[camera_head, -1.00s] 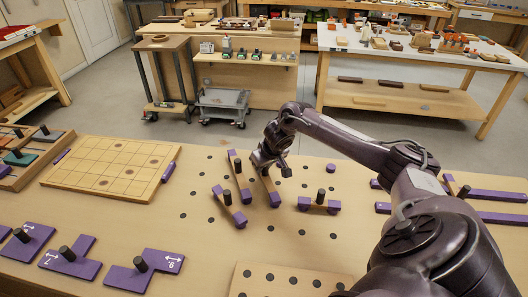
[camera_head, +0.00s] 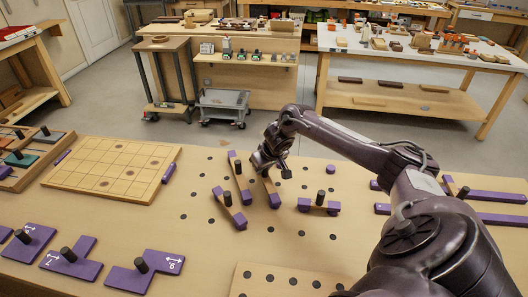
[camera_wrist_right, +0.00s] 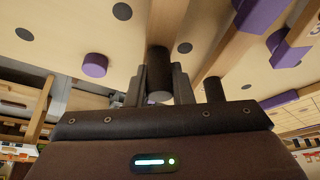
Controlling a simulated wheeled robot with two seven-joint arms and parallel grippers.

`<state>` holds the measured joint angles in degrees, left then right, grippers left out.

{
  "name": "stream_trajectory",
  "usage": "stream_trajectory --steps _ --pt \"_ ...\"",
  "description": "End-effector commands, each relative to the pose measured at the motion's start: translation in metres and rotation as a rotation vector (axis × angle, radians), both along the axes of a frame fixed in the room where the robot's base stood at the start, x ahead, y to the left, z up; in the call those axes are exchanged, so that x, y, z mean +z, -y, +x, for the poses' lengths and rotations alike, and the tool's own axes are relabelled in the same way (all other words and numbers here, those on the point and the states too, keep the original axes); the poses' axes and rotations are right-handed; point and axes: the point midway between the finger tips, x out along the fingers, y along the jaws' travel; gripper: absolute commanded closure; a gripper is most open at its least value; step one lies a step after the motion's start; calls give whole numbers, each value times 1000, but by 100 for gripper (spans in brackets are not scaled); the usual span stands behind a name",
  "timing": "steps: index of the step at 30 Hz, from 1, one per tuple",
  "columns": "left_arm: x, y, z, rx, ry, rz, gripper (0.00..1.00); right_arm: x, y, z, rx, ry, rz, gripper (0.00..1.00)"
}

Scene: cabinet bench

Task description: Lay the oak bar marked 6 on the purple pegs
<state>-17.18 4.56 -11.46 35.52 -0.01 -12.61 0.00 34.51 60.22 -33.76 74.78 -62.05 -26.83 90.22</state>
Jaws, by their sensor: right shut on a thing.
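My right gripper (camera_head: 268,167) is shut on the dark upright knob of an oak bar (camera_head: 268,184) with a purple end. In the right wrist view the dark knob (camera_wrist_right: 158,76) stands between its two fingers. I cannot read a number on this bar, nor tell whether it is lifted. Similar oak bars with purple ends and dark knobs lie close by: one just left (camera_head: 240,180), one in front left (camera_head: 232,211) and one to the right (camera_head: 311,206). A round purple peg (camera_head: 331,169) stands on the bench at the back right. My left gripper is not in view.
A grid board (camera_head: 110,170) lies to the left. Purple plates with dark knobs (camera_head: 75,266) lie at the front left. Long purple bars (camera_head: 497,195) lie at the right, partly behind my arm. A board with dark holes (camera_head: 250,286) lies in front.

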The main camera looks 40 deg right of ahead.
Motion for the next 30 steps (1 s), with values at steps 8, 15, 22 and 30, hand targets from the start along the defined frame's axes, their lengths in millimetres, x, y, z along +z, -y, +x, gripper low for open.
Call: stream_trajectory --steps 8,15,22,30 --pt "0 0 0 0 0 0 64 0 0 0 0 0 0 72" --pt "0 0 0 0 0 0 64 0 0 0 0 0 0 54" --pt "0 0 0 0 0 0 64 0 0 0 0 -1 0 36" --pt "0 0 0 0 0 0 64 0 0 0 0 0 0 36"
